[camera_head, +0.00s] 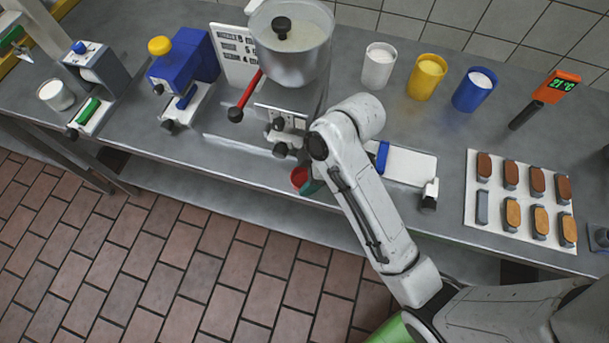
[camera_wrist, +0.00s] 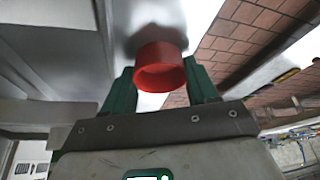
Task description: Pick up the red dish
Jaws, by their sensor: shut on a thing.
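The red dish (camera_wrist: 160,70) is a small round cup, held between the two green fingers of my gripper (camera_wrist: 162,85) in the wrist view. In the head view the red dish (camera_head: 299,177) shows as a small red patch at the front edge of the counter, below the steel machine. My gripper (camera_head: 308,184) is there too, mostly hidden behind my own arm. The fingers are shut on the dish. I cannot tell in the head view whether the dish touches the counter.
A steel hopper machine (camera_head: 290,45) with a red lever stands behind the gripper. White (camera_head: 379,66), yellow (camera_head: 427,77) and blue (camera_head: 473,90) cups stand at the back. A white board (camera_head: 500,220) with several small bars lies right. Blue devices stand left.

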